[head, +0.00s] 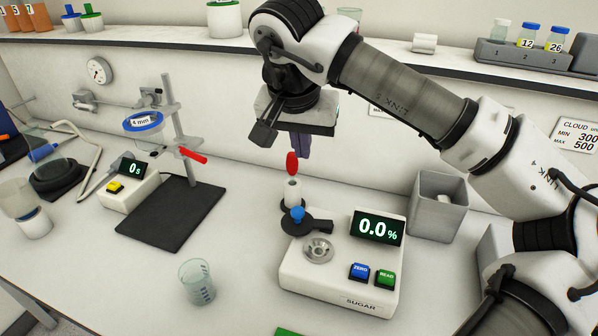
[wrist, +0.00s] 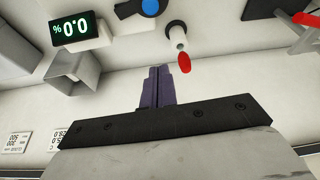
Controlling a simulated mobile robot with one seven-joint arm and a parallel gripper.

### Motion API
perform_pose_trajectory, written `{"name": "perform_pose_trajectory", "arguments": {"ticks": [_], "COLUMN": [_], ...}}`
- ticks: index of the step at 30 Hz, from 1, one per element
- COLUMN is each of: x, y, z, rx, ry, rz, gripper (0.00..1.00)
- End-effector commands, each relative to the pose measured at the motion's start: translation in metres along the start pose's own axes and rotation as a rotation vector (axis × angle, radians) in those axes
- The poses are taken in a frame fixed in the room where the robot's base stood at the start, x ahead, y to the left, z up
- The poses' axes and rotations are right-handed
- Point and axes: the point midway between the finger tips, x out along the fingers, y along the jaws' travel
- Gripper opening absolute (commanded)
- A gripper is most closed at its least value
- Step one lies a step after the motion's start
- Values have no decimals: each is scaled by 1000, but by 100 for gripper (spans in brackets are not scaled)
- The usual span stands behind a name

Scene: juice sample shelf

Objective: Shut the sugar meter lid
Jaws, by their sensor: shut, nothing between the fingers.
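The sugar meter (head: 340,285) is a white box on the bench with a display reading 0.0%, a blue ZERO button and a green READ button. Its lid (head: 312,228) is a dark plate with a blue knob (head: 297,214). The lid stands open at the back left of the box, so the round metal sample well (head: 318,250) is bare. The wrist view shows the lid's blue knob (wrist: 150,6) at the top edge. My gripper (head: 302,155) is shut and empty, above and behind the lid, apart from it. Its purple fingers (wrist: 158,70) point up in the wrist view.
A white post (head: 292,190) with a red oval tip (head: 292,163) stands just behind the lid, close to my gripper. A glass beaker (head: 197,282) stands left of the meter. A shelf (head: 180,45) runs behind.

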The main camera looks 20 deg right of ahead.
Motion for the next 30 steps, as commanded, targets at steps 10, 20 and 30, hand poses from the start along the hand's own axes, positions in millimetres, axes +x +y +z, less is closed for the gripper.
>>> {"name": "perform_pose_trajectory", "arguments": {"ticks": [10,20,30], "x": [44,94,92], "y": [0,0,0], "z": [0,12,39], "rx": [0,-3,0], "ry": [-4,0,0], "rz": [-2,-2,-1], "gripper": [0,0,0]}}
